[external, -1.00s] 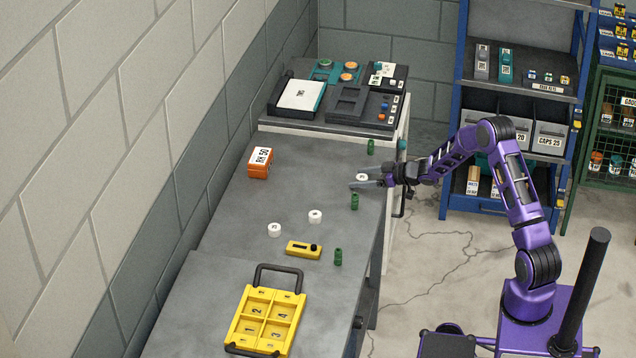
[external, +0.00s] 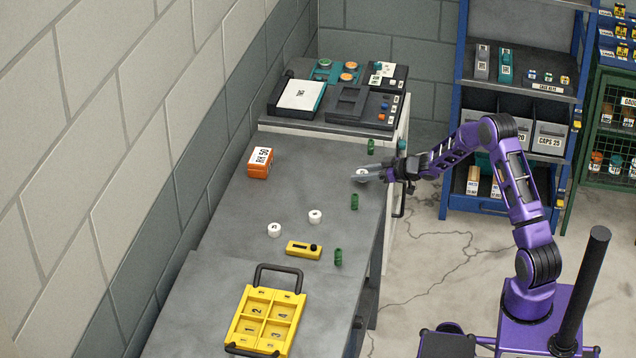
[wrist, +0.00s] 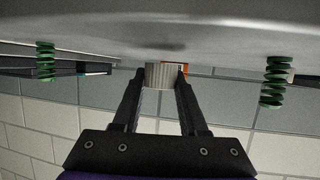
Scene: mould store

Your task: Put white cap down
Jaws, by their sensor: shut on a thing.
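A white cap (external: 361,172) is at the far right part of the grey workbench (external: 305,185). My gripper (external: 358,177) is shut on it; its fingers hide part of the cap. In the wrist view, the cap (wrist: 159,75) sits between the two fingertips, its ribbed side showing. It is at or just over the bench top; I cannot tell whether it touches. Two more white caps stand on the bench, one at the left (external: 274,230) and one nearer the middle (external: 315,216).
Green springs stand near the held cap, one behind (external: 371,147) and one in front (external: 354,201); a third (external: 338,256) is nearer. An orange box (external: 260,162), a yellow tool (external: 303,250) and a yellow tray (external: 240,335) are also there. Bench is clear left of my gripper.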

